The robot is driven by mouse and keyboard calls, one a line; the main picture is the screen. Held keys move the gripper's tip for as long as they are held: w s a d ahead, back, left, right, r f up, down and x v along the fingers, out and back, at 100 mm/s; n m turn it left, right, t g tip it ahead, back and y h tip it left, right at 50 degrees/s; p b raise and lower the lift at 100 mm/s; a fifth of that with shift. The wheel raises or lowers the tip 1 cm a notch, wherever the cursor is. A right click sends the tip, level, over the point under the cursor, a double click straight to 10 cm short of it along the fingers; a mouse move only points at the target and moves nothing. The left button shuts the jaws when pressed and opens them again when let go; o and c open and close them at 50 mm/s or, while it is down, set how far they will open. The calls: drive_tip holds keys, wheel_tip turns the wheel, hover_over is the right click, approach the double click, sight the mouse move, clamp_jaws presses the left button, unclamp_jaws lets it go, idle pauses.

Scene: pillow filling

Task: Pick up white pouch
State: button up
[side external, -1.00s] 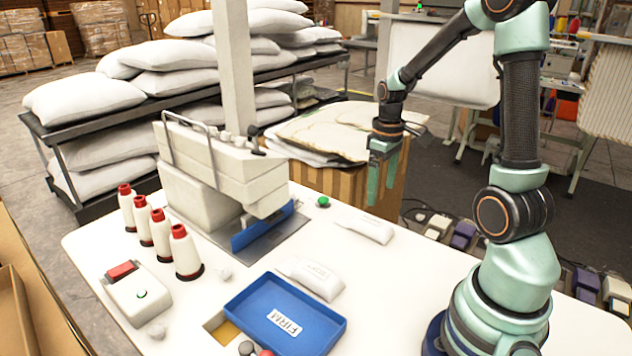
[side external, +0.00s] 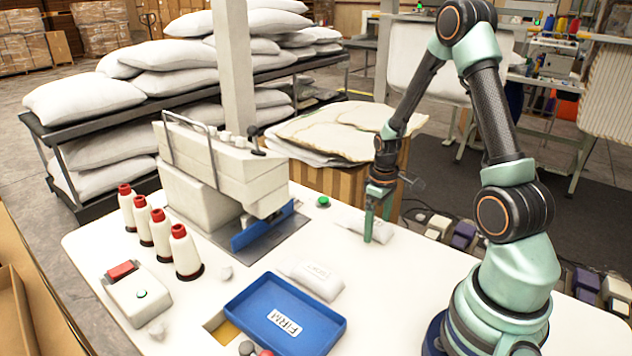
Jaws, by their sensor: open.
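Two white pouches lie on the white table. The far pouch (side external: 352,226) lies toward the table's back edge, partly hidden behind my gripper's fingers. The near pouch (side external: 312,277) lies just behind the blue tray and has faint lettering on it. My gripper (side external: 377,232) points down at the far pouch, with its green fingertips low over or beside it. It is open. I cannot tell whether the fingers touch the pouch or straddle it.
A blue tray (side external: 248,304) labelled FIRM sits at the table's front. A sewing machine (side external: 205,185) stands left of the pouches, with several red-topped spools beside it. A green button (side external: 323,201) is near the far pouch. The right table surface is mostly clear.

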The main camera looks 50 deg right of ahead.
drive_tip(key=shift+f, duration=0.2)
drive_tip(key=c, duration=1.3)
drive_tip(key=shift+r, duration=0.15)
